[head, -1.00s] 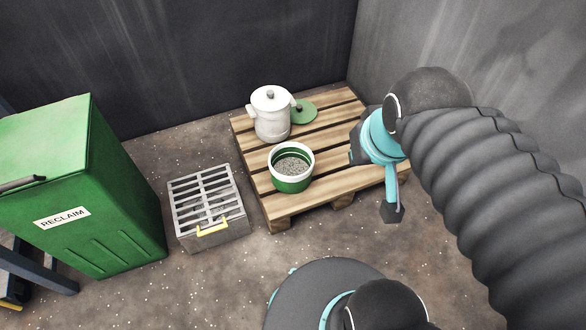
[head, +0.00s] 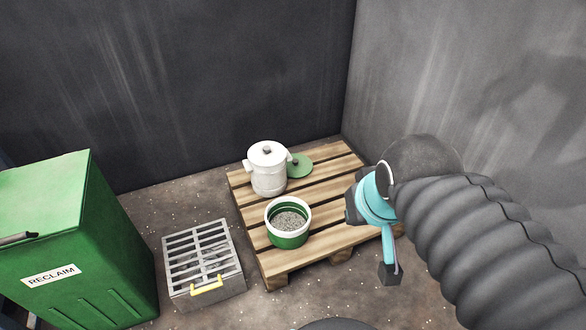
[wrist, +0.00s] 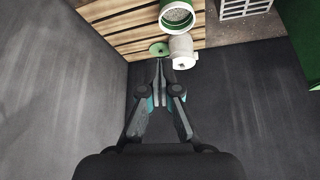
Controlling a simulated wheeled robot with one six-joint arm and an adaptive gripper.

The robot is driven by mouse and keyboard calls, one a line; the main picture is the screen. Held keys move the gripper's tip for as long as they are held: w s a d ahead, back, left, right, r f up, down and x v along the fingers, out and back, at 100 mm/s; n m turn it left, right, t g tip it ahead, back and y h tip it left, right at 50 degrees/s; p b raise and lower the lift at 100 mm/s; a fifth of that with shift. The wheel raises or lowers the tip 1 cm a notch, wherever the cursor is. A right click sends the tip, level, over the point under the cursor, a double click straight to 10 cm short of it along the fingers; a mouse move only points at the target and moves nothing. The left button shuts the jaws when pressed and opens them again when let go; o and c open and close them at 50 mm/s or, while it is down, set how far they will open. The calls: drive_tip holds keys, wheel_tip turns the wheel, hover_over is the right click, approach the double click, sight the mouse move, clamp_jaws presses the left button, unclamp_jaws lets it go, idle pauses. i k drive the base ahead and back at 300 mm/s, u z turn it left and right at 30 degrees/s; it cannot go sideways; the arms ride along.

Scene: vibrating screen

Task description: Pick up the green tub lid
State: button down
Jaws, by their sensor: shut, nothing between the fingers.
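The green tub lid (head: 299,166) lies on the wooden pallet, just right of the white lidded pot, which hides part of its left side. It also shows in the wrist view (wrist: 159,48), beyond my fingertips. My gripper (wrist: 160,62) is shut and empty in the wrist view, its tips pointing towards the lid. I cannot tell the gap between them. In the head view my wrist (head: 372,200) is over the pallet's right side, apart from the lid, and the fingers are not clearly seen.
The white pot (head: 268,170) stands close beside the lid. A green and white tub (head: 287,236) of grey granules stands nearer on the pallet (head: 330,228). A grey slatted crate (head: 205,290) and a green RECLAIM bin (head: 110,250) are at left. Dark walls (head: 220,90) enclose the back and right.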

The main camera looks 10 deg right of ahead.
sight(302, 166)
drive_tip(key=z, duration=0.05)
drive_tip(key=k, duration=0.5)
drive_tip(key=z, duration=0.35)
drive_tip(key=i, duration=0.6)
drive_tip(key=u, duration=1.25)
drive_tip(key=i, duration=0.5)
drive_tip(key=u, duration=0.1)
